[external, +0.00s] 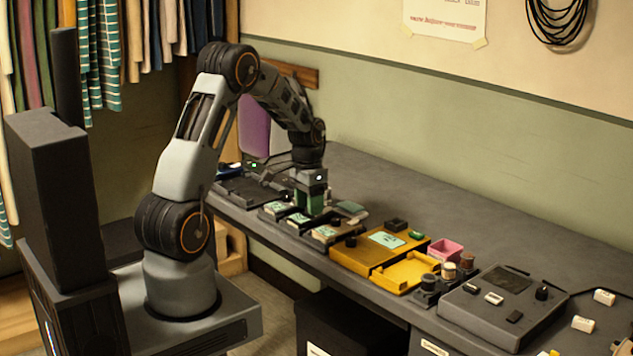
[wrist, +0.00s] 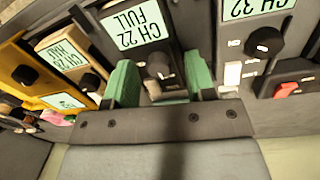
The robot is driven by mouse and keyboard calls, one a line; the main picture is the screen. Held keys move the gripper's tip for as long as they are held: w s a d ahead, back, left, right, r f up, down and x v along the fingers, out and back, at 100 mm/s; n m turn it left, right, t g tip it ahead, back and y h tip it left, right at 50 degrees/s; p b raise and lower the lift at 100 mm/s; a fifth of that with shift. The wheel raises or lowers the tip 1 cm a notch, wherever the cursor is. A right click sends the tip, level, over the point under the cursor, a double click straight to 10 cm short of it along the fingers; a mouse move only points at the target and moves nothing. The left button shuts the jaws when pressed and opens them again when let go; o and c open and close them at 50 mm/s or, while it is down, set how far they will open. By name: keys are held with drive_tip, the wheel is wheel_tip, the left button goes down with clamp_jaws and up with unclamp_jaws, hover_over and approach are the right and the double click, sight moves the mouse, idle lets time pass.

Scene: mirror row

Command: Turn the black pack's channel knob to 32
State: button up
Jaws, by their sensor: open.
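My gripper (external: 309,203) is open and points down at the row of small packs on the bench. In the wrist view its green fingers (wrist: 160,82) stand on either side of a dark round knob (wrist: 159,65), with gaps visible. That knob is on a dark pack with a pale green label (wrist: 137,24), upside down, that seems to read CH 22 FULL. To the right is another dark pack with a knob (wrist: 264,42) and a label (wrist: 243,8) that seems to read CH 32. The knob's pointer setting is too small to read.
A brown pack with a label (wrist: 64,54) and knob sits to the left in the wrist view. A red switch (wrist: 287,89) is at right. A yellow tray (external: 405,273), pink box (external: 445,250) and grey console (external: 500,305) stand farther right.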

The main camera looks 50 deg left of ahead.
drive_tip(key=shift+c, duration=0.4)
drive_tip(key=c, duration=0.8)
clamp_jaws()
drive_tip(key=m, duration=0.5)
drive_tip(key=shift+b, duration=0.35)
drive_tip(key=m, duration=0.5)
drive_tip(key=shift+m+g, duration=0.3)
drive_tip(key=shift+m, duration=0.1)
